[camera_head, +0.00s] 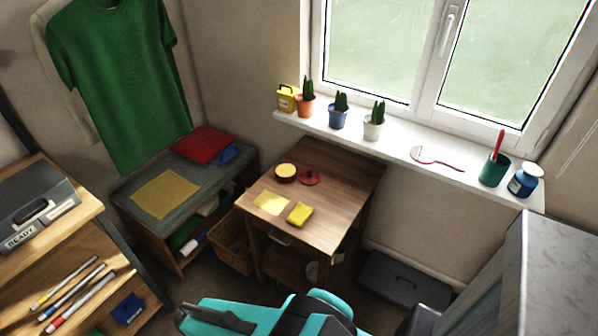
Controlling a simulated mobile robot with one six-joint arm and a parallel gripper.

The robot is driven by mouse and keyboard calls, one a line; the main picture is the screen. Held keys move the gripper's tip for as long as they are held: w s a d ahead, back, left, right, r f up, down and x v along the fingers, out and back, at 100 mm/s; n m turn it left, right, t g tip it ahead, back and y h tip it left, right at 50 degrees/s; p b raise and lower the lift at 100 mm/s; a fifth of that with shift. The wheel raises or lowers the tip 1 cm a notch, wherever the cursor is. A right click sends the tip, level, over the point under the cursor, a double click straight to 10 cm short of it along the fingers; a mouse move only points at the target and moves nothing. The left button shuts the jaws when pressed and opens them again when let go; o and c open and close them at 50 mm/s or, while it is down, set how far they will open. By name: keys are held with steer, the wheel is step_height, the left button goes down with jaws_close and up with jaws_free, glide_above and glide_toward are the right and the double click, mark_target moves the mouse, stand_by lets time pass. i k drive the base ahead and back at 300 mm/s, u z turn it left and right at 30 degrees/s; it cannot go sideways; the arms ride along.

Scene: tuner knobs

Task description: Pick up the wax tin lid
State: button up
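A red round lid (309,177), which looks like the wax tin lid, lies on the small wooden table (335,195). Just left of it stands a round dark-red tin (286,173) with a yellow top face, open to view. The lid and tin are very close; I cannot tell if they touch. My teal and black arm (320,312) shows at the bottom edge, in front of and below the table, well apart from the lid. The fingertips of my gripper cannot be made out clearly. Nothing held by it is visible.
A yellow sheet (271,203) and yellow sponge-like block (299,213) lie nearer the table's front. Potted cacti (339,111) and a teal cup (494,170) line the windowsill behind. A grey cabinet (560,270) stands right. The table's right side is clear.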

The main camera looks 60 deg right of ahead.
mark_target(308, 177)
steer(key=u, duration=0.7)
steer(key=k, duration=0.1)
steer(key=z, duration=2.5)
steer(key=k, duration=0.9)
steer(key=u, duration=0.1)
steer(key=i, duration=0.8)
